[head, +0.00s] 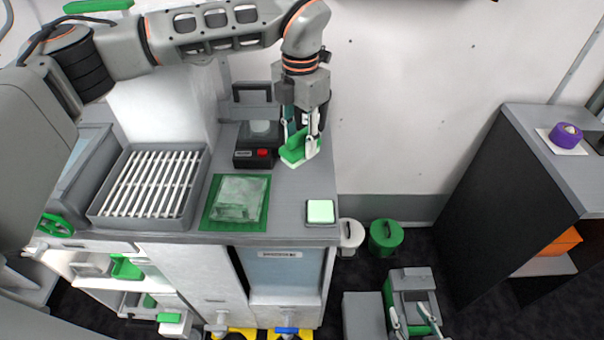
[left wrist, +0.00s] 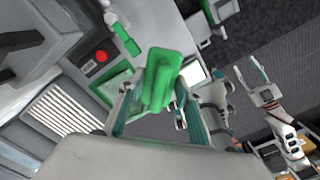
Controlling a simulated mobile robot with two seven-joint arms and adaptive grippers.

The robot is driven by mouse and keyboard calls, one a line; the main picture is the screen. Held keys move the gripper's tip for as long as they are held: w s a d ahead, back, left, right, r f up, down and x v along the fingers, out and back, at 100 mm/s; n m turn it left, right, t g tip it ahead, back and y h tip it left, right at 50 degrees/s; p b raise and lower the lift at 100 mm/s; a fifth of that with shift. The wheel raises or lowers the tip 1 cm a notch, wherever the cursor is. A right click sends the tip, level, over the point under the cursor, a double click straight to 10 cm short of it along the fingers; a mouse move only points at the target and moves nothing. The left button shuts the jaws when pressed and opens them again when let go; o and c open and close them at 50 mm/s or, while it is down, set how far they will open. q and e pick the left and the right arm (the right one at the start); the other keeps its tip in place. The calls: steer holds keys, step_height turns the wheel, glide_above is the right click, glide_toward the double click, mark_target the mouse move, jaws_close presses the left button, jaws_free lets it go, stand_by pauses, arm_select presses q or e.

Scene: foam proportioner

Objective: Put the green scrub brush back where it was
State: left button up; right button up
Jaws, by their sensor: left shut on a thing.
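The green scrub brush (head: 298,151) is in my left gripper (head: 304,130), over the back right part of the grey counter (head: 275,200). The gripper points down and is shut on the brush. In the left wrist view the brush (left wrist: 162,78) lies between the two fingers. I cannot tell whether its underside touches the counter. My right gripper (head: 413,318) is low at the bottom right of the head view, off the counter. Its fingers are apart and empty; it also shows in the left wrist view (left wrist: 254,90).
Left of the brush stands a black device with a red button (head: 262,152). A green mat (head: 209,222) bearing a clear bag, a slatted tray (head: 100,212) and a pale green pad (head: 320,211) are on the counter. A dark cabinet (head: 480,190) stands at right.

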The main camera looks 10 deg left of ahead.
arm_select(q)
step_height(320, 180, down, 7)
steer(key=shift+r, duration=0.1)
steer(key=shift+f+p, duration=0.4)
steer(key=shift+f, duration=1.75)
steer(key=shift+f, duration=0.2)
steer(key=o, duration=0.8)
steer(key=shift+r, duration=0.15)
step_height(320, 180, up, 12)
steer(key=shift+r+b, duration=0.1)
steer(key=shift+b, duration=0.6)
